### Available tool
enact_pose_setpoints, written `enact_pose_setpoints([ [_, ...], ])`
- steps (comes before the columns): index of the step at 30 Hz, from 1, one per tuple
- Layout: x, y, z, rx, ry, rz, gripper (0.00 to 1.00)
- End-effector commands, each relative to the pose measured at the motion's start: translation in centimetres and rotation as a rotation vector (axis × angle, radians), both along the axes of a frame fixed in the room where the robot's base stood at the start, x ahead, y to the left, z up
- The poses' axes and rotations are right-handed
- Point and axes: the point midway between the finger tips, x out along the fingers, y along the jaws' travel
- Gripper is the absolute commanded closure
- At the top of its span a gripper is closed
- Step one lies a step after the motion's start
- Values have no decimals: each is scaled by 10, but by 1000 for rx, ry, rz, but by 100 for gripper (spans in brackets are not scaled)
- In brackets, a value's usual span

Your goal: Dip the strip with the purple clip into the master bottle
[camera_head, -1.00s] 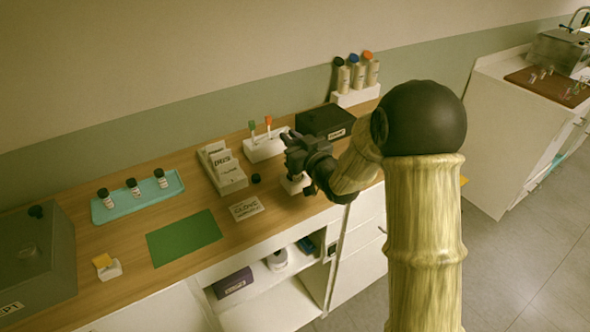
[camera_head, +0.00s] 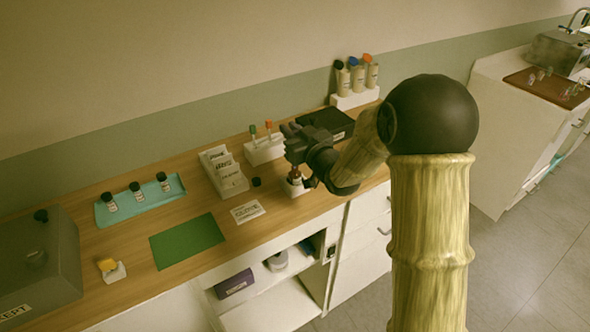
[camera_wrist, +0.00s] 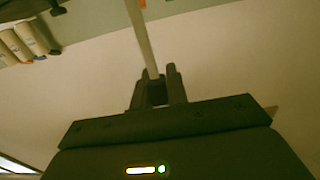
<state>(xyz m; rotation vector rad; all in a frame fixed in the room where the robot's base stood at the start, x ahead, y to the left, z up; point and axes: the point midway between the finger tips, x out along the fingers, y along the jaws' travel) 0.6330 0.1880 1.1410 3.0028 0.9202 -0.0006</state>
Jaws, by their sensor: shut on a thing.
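My gripper (camera_head: 292,146) is over the white stand (camera_head: 296,188) on the counter. In the wrist view, its fingers (camera_wrist: 158,88) are shut on a pale strip (camera_wrist: 141,35), which runs up out of the picture. The purple clip cannot be made out. The small dark master bottle (camera_head: 295,177) appears in the white stand just under the gripper. Whether the strip is inside its neck cannot be told, as the gripper and wrist cover that spot. A black cap (camera_head: 256,182) lies on the counter to the left.
A white rack (camera_head: 264,152) with green- and orange-clipped strips stands behind the gripper. A dark box (camera_head: 328,122) and a bottle stand (camera_head: 355,99) are farther back. Left are a card holder (camera_head: 224,175), a label card (camera_head: 247,211), a green mat (camera_head: 186,241) and a teal tray (camera_head: 140,205) of bottles.

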Motion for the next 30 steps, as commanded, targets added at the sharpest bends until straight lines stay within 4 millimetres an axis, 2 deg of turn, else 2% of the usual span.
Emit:
enact_pose_setpoints([
  [20, 0, 0, 40, 1, -1, -1, 100],
  [30, 0, 0, 42, 0, 0, -1, 100],
])
